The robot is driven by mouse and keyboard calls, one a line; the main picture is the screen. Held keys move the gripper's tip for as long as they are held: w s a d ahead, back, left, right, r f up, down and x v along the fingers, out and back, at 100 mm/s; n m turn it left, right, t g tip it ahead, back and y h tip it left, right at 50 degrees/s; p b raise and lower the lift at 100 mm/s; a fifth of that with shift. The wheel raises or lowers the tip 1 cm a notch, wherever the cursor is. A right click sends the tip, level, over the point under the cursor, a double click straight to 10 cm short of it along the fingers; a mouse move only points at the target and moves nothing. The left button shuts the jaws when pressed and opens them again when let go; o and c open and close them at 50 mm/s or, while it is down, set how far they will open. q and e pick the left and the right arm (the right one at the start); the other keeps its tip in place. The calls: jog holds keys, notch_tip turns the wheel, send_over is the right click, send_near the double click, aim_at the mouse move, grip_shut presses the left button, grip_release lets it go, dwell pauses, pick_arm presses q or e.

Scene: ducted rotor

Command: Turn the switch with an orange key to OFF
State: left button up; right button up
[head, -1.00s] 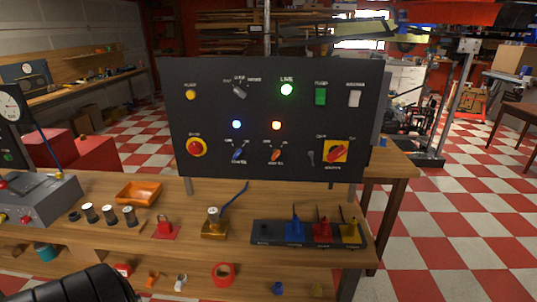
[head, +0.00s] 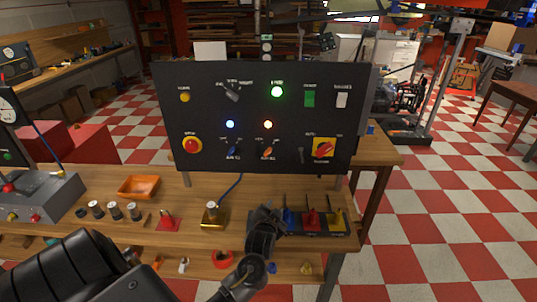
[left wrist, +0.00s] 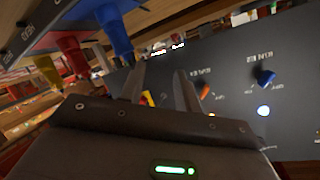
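The switch with the orange key (head: 267,151) is on the black panel (head: 205,75), low and right of centre. Its key looks slanted; the small labels are too blurred to read. The orange key also shows in the left wrist view (left wrist: 204,91), to the right of my fingers. My left gripper (head: 272,212) is in front of and below the panel, apart from the key. In the left wrist view its two fingers (left wrist: 160,85) are spread with nothing held between them. My right gripper is not in view.
A blue-key switch (head: 234,150) is just left of the orange one. A red-and-yellow rotary switch (head: 324,149) is to the right. Blue, red (head: 311,219) and yellow (head: 336,221) tagged items stand in a dark tray close to my left gripper. A brass padlock-like block (head: 213,216) is left of it.

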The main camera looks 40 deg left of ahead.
aim_at(268, 154)
pick_arm(q)
jog(key=w+a+r+n+t+y, duration=0.1)
jog(key=w+a+r+y, duration=0.15)
jog(key=r, duration=0.35)
jog(key=w+a+r+y, duration=0.1)
jog(key=a+r+y, duration=0.15)
jog(key=r, duration=0.25)
jog(key=shift+h, duration=0.3)
jog(key=p+x, duration=0.1)
jog(key=x, duration=0.2)
jog(key=p+x, duration=0.1)
jog(key=x, duration=0.5)
jog(key=shift+a+r+p, duration=0.25)
jog(key=shift+a+p, duration=0.15)
jog(key=shift+a, duration=0.1)
jog(key=shift+x, duration=0.75)
jog(key=shift+d, duration=0.1)
grip_shut()
